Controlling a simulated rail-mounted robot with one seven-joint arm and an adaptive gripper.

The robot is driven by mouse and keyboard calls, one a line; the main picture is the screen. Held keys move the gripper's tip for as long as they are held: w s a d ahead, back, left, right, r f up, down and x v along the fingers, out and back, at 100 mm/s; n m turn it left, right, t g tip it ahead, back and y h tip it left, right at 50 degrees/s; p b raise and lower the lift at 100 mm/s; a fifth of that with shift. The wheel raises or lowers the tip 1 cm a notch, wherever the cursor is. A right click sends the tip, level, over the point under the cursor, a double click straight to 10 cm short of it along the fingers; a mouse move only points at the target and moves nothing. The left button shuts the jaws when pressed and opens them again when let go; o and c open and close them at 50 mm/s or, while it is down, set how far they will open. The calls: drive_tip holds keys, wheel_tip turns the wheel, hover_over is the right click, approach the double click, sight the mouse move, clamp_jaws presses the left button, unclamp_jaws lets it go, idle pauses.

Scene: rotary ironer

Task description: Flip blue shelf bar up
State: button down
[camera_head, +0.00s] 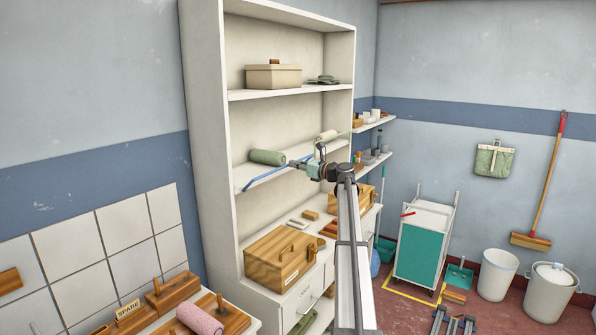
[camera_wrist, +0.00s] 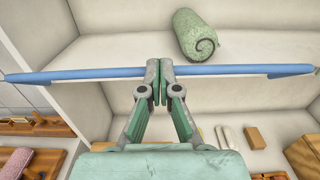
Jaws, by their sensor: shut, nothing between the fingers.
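The blue shelf bar (camera_head: 265,175) is at the front edge of the middle shelf of the white cabinet. In the wrist view the bar (camera_wrist: 100,74) runs nearly level across the picture, its middle hidden behind my fingertips. My gripper (camera_head: 301,163) is in front of that shelf, with its fingers shut and empty. In the wrist view the gripper tips (camera_wrist: 160,68) overlap the bar's middle; I cannot tell whether they touch it. A green roll (camera_head: 268,157) lies on the shelf behind the bar, and it also shows in the wrist view (camera_wrist: 194,36).
A cream roll (camera_head: 326,136) lies farther right on the same shelf. Below, a wooden box (camera_head: 284,260) stands on the counter. A beige box (camera_head: 273,77) sits on the upper shelf. A cart (camera_head: 425,245) and bins stand at right. The space before the shelf is open.

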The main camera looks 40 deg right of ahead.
drive_tip(key=shift+w+a+r+p, duration=0.2)
drive_tip(key=shift+w+r+p, duration=0.1)
drive_tip(key=shift+w+r, duration=0.3)
drive_tip(key=shift+w+a+r+p, duration=0.15)
drive_tip(key=shift+w+r+p, duration=0.1)
drive_tip(key=shift+w+r, duration=0.3)
idle(0.6)
drive_tip(key=s+d+f+b, duration=0.3)
drive_tip(key=s+f+b, duration=0.1)
drive_tip(key=s, duration=0.6)
drive_tip(key=shift+f+b, duration=0.3)
drive_tip(key=shift+f, duration=0.35)
drive_tip(key=shift+d+f, duration=0.1)
